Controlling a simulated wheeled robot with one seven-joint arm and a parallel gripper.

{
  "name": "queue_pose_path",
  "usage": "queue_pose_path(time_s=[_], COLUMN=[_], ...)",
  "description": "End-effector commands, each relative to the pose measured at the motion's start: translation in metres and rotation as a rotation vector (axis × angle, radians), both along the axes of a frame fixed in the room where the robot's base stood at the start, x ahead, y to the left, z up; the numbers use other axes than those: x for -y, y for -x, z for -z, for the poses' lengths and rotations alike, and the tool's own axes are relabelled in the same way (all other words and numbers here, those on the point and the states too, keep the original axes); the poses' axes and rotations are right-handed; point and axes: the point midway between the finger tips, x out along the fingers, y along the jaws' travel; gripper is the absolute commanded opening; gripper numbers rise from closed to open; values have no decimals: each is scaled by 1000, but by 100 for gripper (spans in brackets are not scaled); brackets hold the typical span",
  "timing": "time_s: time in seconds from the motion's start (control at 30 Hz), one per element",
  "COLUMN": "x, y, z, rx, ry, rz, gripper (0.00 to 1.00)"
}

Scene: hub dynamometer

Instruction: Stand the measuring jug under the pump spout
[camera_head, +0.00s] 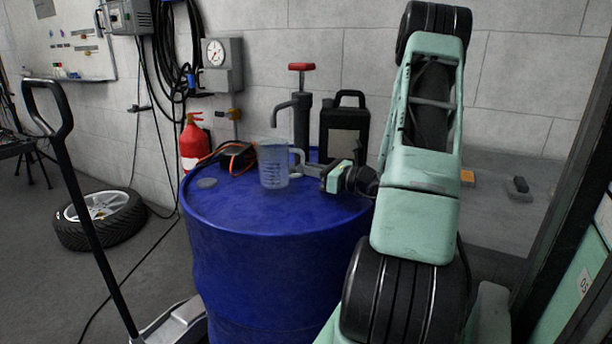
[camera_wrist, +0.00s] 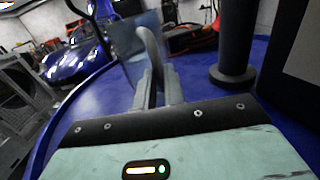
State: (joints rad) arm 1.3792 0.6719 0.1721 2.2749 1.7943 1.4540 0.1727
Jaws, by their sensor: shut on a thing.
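The clear measuring jug (camera_head: 273,166) with dark markings is upright at the blue drum's top, toward the front of the pump; I cannot tell whether its base touches. My gripper (camera_head: 301,168) comes from the right and is shut on the jug's handle. The wrist view shows the fingers (camera_wrist: 158,88) closed around the grey handle (camera_wrist: 150,50), with the jug's clear wall (camera_wrist: 130,45) beyond. The hand pump (camera_head: 301,110) has a red top and a grey spout (camera_head: 281,106) that bends down to the left, above and behind the jug.
A red extinguisher (camera_head: 194,145) stands behind, left. Free drum top lies in front of the jug. The pump column (camera_wrist: 233,50) is close right in the wrist view.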

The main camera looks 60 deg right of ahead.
Motion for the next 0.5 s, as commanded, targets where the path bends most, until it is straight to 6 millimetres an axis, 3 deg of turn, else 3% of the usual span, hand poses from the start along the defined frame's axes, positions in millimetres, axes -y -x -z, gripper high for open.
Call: queue_pose_path(time_s=[0.1,0.5], x=[0,0], y=[0,0], z=[15,21], rx=[1,1], ry=[0,1], rz=[0,0], gripper=[0,0])
